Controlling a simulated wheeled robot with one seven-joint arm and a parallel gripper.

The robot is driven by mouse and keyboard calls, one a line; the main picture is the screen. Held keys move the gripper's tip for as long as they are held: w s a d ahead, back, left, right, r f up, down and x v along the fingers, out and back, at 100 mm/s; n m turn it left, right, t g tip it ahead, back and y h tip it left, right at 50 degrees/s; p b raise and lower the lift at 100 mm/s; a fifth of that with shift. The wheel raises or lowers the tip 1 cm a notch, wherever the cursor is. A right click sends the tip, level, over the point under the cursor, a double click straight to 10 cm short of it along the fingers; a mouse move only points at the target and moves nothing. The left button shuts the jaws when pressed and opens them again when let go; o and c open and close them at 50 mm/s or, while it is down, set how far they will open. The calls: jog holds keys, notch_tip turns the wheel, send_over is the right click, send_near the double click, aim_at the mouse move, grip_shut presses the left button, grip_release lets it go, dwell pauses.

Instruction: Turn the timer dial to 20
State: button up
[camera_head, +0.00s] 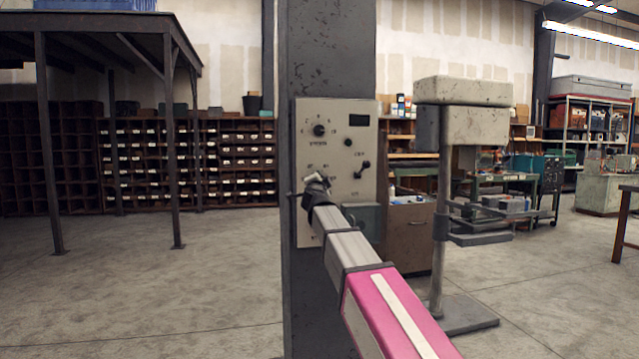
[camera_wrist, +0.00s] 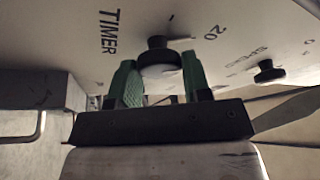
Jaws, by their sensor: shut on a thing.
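The grey-white control panel (camera_head: 338,235) is fixed to the dark column in the head view. My gripper (camera_head: 316,184) is at the panel's lower left and hides the dial there. In the wrist view the black timer dial (camera_wrist: 158,52) sits between the green fingers of my gripper (camera_wrist: 160,75). The fingers stand on both sides of the dial and are shut on it. The word TIMER shows to the dial's left and the number 20 to its right. The dial's pointer direction cannot be made out.
Another black knob (camera_wrist: 268,71) with a speed label is to the right in the wrist view. In the head view, an upper dial (camera_head: 319,130), a small knob (camera_head: 348,142) and a lever (camera_head: 361,170) are on the panel. A drill press (camera_head: 440,190) stands at right. Floor at left is clear.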

dwell(0.4)
jog(key=o, duration=0.9)
jog(key=v, duration=1)
jog(key=shift+s+f, duration=0.1)
jog(key=shift+s, duration=0.3)
jog(key=shift+f, duration=0.1)
